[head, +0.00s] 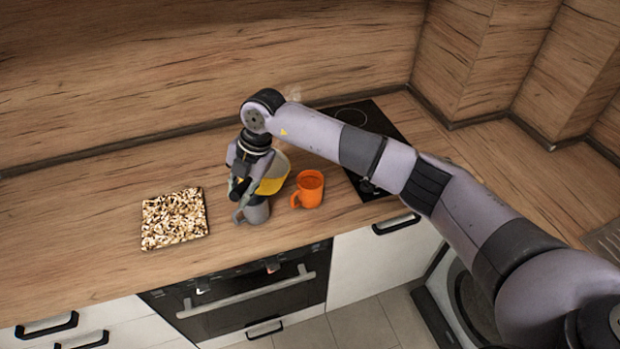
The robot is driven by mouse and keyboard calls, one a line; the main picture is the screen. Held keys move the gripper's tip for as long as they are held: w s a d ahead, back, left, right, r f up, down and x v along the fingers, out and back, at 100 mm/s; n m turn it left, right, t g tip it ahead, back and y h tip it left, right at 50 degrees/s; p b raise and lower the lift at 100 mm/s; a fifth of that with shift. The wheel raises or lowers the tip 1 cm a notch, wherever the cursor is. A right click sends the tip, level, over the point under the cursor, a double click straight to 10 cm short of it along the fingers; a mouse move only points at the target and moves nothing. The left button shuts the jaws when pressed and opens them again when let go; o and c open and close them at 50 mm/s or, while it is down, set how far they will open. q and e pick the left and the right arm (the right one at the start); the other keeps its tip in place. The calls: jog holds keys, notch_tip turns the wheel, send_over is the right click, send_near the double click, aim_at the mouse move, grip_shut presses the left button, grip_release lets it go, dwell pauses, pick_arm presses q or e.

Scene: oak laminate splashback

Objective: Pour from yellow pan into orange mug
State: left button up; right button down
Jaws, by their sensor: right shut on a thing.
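The yellow pan (273,184) is in the head view, left of the orange mug, partly hidden behind my right gripper and arm. It looks tilted, with its pale side or inside partly showing; what it contains cannot be seen. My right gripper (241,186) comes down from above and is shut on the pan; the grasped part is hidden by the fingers. The orange mug (309,189) stands upright on the counter just right of the pan, its handle to the left. A small gap shows between pan and mug at counter level. My left gripper is not in view.
A grey mug (256,211) stands close in front of the pan, below my right gripper. A speckled square mat or board (174,218) lies to the left. A black hob (387,126) is behind my right arm. The far left counter is clear.

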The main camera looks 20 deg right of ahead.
jog(key=shift+w+d+r, duration=0.1)
jog(key=shift+w+d, duration=0.05)
jog(key=shift+d, duration=0.15)
jog(key=shift+d+y, duration=0.1)
jog(key=shift+y, duration=0.2)
jog(key=shift+s+d+r, duration=0.1)
jog(key=shift+s+d, duration=0.1)
jog(key=shift+d, duration=0.1)
jog(key=shift+w+d+y, duration=0.15)
jog(key=shift+d+y, duration=0.05)
jog(key=shift+y, duration=0.1)
